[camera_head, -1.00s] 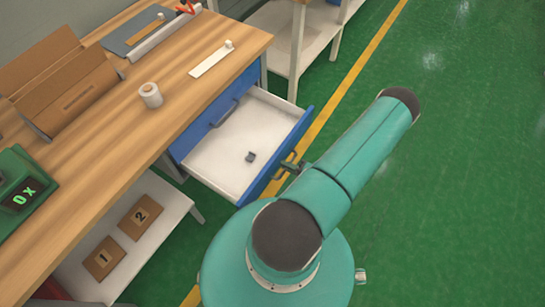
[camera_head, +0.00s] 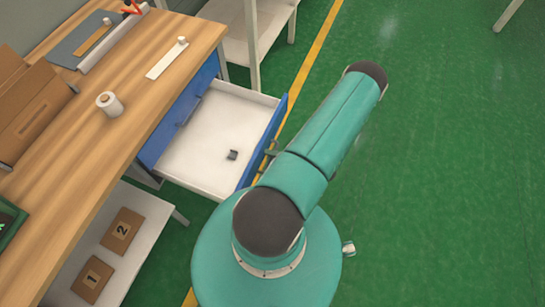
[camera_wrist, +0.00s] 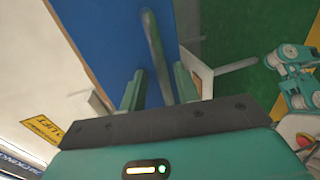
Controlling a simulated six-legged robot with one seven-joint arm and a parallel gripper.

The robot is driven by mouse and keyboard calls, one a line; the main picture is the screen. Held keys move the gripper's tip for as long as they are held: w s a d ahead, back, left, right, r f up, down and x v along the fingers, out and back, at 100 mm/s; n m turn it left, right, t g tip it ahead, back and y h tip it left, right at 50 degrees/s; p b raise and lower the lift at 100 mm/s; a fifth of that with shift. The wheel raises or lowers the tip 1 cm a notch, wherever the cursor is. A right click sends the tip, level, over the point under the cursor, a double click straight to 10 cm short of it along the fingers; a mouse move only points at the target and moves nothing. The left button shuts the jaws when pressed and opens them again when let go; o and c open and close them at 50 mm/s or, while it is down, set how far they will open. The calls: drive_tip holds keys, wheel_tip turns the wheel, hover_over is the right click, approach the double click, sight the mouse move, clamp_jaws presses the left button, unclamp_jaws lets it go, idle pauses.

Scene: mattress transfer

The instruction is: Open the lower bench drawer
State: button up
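The lower bench drawer (camera_head: 196,150) stands pulled out from under the bench in the head view, with its white inside showing. Its blue front (camera_head: 269,138) faces right, and part of its handle (camera_head: 270,153) shows beside my arm. A closed blue upper drawer (camera_head: 199,92) sits above it. In the wrist view, the blue drawer front (camera_wrist: 98,40) fills the upper middle. My gripper (camera_wrist: 158,88) is open there, with its fingers apart on either side of the upright handle bar (camera_wrist: 153,45). My arm hides the gripper in the head view.
A small dark grey piece (camera_head: 232,154) lies in the open drawer. The wooden bench top (camera_head: 120,150) holds a white roll (camera_head: 109,104) and cardboard boxes (camera_head: 30,115). A lower shelf (camera_head: 65,262) holds cards 1 and 2. Green floor (camera_head: 440,180) on the right is clear.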

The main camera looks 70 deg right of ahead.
drive_tip(key=shift+a, duration=0.15)
drive_tip(key=v, duration=1.4)
drive_tip(key=shift+w, duration=0.1)
